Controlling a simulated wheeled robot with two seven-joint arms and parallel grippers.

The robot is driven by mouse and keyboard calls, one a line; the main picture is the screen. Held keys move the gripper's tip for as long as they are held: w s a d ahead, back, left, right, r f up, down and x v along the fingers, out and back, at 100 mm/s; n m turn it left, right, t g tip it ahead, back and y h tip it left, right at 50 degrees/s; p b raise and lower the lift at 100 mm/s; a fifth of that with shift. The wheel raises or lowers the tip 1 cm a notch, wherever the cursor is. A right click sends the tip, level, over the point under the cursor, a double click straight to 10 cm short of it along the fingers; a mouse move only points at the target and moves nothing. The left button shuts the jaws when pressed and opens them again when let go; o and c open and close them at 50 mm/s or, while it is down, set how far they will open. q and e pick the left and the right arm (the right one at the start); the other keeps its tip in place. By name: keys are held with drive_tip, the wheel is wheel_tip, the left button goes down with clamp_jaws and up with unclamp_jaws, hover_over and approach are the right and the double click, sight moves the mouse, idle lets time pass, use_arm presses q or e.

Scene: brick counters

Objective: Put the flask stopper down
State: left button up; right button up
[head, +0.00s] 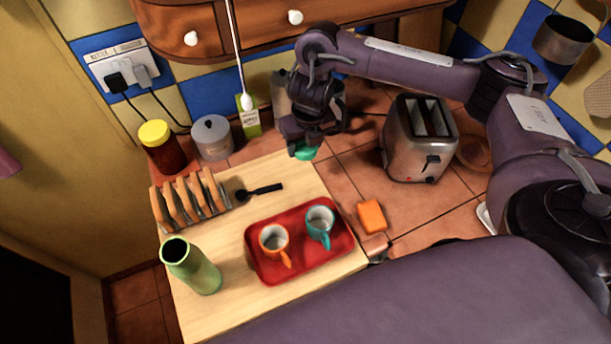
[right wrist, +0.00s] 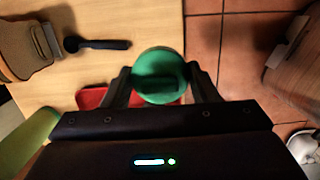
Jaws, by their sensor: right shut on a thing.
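The flask stopper (right wrist: 158,76) is a round green piece held between the two fingers of my right gripper (right wrist: 160,88). In the head view the stopper (head: 305,153) shows as a small green patch under my right gripper (head: 303,146), mostly hidden by it. The gripper is above the area near the far right edge of the wooden board (head: 215,315). The green flask (head: 198,272) stands upright and open at the board's left front. My left gripper is in neither view.
A red tray (head: 300,273) holds an orange cup (head: 274,241) and a teal cup (head: 319,225). A toast rack (head: 190,200) and a black spoon (head: 262,191) lie behind. A toaster (head: 420,140) and orange sponge (head: 371,216) are right. Bare board lies between spoon and tray.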

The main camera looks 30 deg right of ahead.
drive_tip(key=b, duration=0.3)
hover_over(304, 180)
drive_tip(key=f, duration=0.8)
drive_tip(key=shift+s+f, duration=0.3)
drive_tip(key=shift+s, duration=0.1)
wheel_tip(304, 180, down, 3)
drive_tip(key=shift+f+b, duration=0.1)
drive_tip(key=shift+b, duration=0.75)
drive_tip(key=shift+f, duration=0.35)
drive_tip(key=shift+f+b, duration=0.15)
drive_tip(key=shift+b, duration=0.2)
drive_tip(key=o, duration=0.9)
drive_tip(key=shift+o, duration=0.2)
